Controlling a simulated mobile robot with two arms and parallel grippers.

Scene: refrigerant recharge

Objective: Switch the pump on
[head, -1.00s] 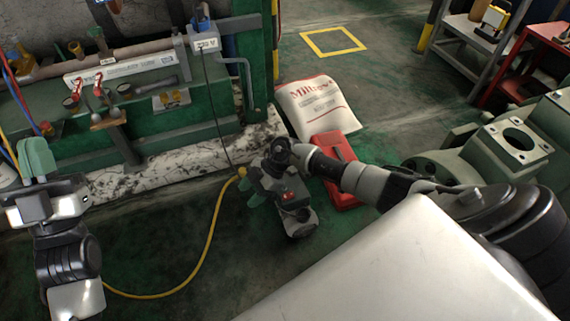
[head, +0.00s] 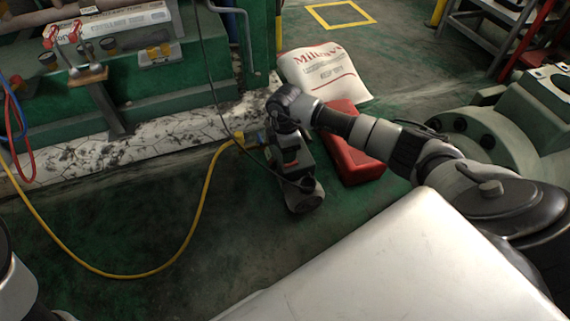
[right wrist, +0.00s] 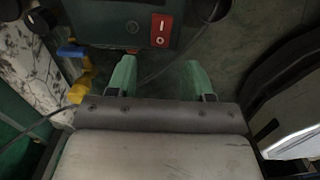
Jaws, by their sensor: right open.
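The pump (head: 303,197) is a dark, stubby machine standing on the floor in the middle of the head view. In the right wrist view its dark green body (right wrist: 100,22) fills the top, with a red rocker switch (right wrist: 161,30) marked with a line and a circle. My right gripper (right wrist: 160,78) is open and empty, its two green fingers pointing toward the pump face with the switch ahead between them. I see no contact with the switch. In the head view my right wrist hides part of the pump. My left gripper is out of view.
A yellow hose (head: 207,200) runs from near the pump across the floor, and a dark cable hangs beside it. A red case (head: 352,150) and a white printed sack (head: 325,75) lie behind. A green bench (head: 170,103) stands at left, and green machinery (head: 530,125) at right.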

